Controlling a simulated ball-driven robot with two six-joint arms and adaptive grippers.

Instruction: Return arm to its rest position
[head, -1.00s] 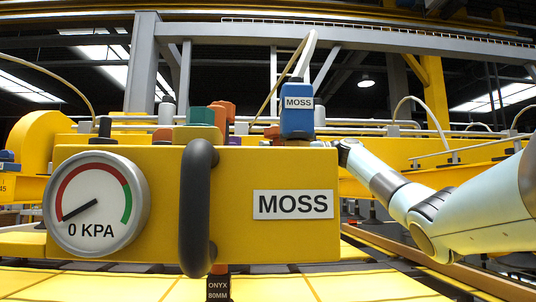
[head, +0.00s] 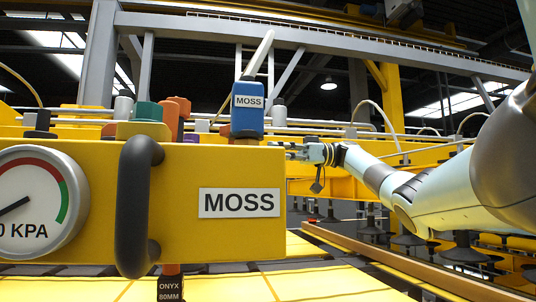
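My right arm comes in from the right, and its gripper (head: 292,151) is at the right end of the yellow lifter box (head: 180,225). The gripper is small and seen side-on; I cannot tell whether its fingers are apart or whether it touches the box. My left gripper is not in view. The box carries a MOSS label (head: 239,202), a black handle (head: 133,208) and a round gauge (head: 35,205) cut off by the left edge, its needle low. A blue MOSS block (head: 247,110) stands on top of the box.
Green (head: 148,111) and orange (head: 178,107) knobs stand on the box top. A dark ONYX 80MM tag (head: 171,289) hangs below it. Yellow panels (head: 340,284) lie underneath. Yellow beams with hoses and suction cups (head: 465,254) are behind my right arm.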

